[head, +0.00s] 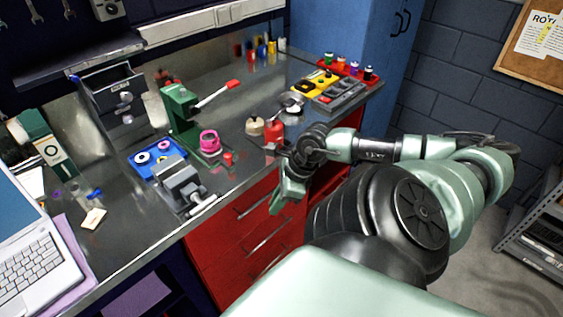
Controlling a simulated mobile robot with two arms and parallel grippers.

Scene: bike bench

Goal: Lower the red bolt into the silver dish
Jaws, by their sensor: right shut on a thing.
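My right gripper (284,197) hangs just off the front edge of the bench, in front of the red drawers. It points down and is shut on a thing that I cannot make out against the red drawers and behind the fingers. A small red piece (228,159) stands on the bench near the front edge, left of the gripper; it is too small to tell if it is a bolt. My left gripper is out of view.
A grey vise (181,184), a blue tray (143,163), a pink roll (209,141) and a green stand (180,109) are on the bench (125,232). A red container (274,128) stands just beyond the gripper. A laptop (38,262) lies at the left.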

